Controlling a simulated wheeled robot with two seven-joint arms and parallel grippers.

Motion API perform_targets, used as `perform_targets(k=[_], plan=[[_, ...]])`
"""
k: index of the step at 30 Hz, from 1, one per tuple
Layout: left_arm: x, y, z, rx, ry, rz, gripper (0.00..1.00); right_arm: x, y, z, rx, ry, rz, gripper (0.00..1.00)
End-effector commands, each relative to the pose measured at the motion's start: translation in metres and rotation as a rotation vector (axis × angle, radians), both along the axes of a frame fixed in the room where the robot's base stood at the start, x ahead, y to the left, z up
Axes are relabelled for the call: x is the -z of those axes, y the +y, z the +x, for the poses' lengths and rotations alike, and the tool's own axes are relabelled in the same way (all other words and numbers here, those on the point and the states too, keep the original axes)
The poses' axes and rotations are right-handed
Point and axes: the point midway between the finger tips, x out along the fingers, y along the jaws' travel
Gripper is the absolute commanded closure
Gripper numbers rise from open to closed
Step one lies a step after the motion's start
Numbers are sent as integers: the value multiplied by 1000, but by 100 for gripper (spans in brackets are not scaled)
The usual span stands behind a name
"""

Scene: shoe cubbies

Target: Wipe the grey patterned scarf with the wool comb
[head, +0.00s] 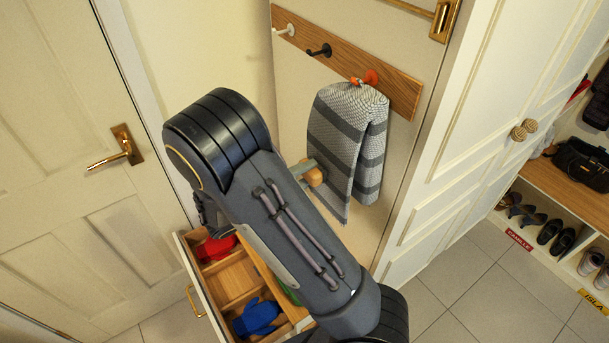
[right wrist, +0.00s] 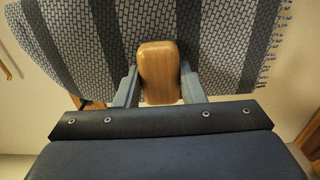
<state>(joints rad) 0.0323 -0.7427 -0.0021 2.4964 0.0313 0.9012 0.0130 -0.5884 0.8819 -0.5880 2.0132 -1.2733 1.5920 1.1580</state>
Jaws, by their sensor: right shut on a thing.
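The grey patterned scarf (head: 345,138) hangs from an orange-red hook on a wooden rail, with dark grey bands across it. In the right wrist view the scarf (right wrist: 100,45) fills the upper part. My right gripper (head: 311,174) is shut on the wool comb (head: 315,177), a wooden piece with a rounded block. The wrist view shows the comb (right wrist: 158,72) between both fingers, in front of the scarf's lower part. The comb's far face is hidden, so I cannot tell if it touches the cloth. My left gripper is not in view.
An open drawer (head: 238,280) below my arm holds a red item (head: 216,248) and a blue glove (head: 257,317). White (head: 284,30) and black (head: 319,50) hooks are empty. A white door (head: 65,130) stands left; a shoe cubby (head: 545,215) stands right.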

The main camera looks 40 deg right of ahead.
Motion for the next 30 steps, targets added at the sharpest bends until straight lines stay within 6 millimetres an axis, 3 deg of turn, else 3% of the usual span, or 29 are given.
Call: perform_targets(k=[9, 30], plan=[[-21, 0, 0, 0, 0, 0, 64, -29, -1, 0, -1, -2, 0, 82], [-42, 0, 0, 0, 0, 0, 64, -64, -5, -1, 0, -1, 0, 82]])
